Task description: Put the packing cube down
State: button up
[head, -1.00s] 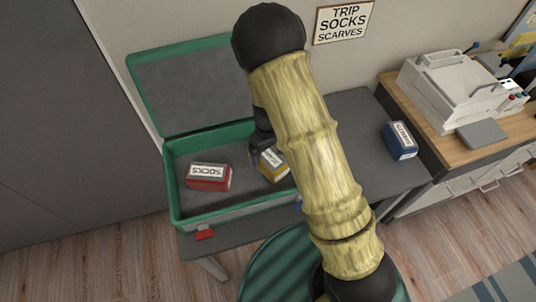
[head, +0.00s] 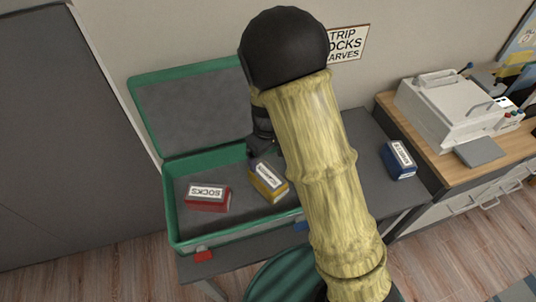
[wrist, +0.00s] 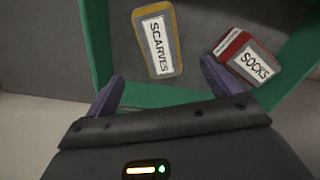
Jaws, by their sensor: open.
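A yellow packing cube with a grey edge and a SCARVES label (head: 268,183) lies in the open green suitcase (head: 177,219). It also shows in the wrist view (wrist: 158,40), beyond my fingers and apart from them. A red cube labelled SOCKS (head: 207,197) lies to its left in the suitcase; it also shows in the wrist view (wrist: 244,57). A blue packing cube (head: 398,160) with a white label sits on the grey table at the right. My gripper (wrist: 161,88) is open and empty, with its purple fingers spread. In the head view my arm hides part of the suitcase's right side.
A wall sign (head: 348,43) reads TRIP SOCKS SCARVES, partly hidden by my arm. A white machine (head: 445,108) stands on the wooden-topped cabinet (head: 447,152) at the right. The grey table (head: 385,190) has free room between suitcase and blue cube.

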jog(key=s+d+r+m+t, duration=0.2)
jog(key=s+d+r+m, duration=0.5)
jog(key=s+d+r, duration=0.3)
jog(key=s+d, duration=0.2)
jog(key=d, duration=0.1)
jog(key=shift+s+d+m+t, duration=0.25)
jog(key=shift+d+m+t, duration=0.05)
jog(key=shift+d+m, duration=0.1)
jog(key=shift+r, duration=0.1)
dwell(0.8)
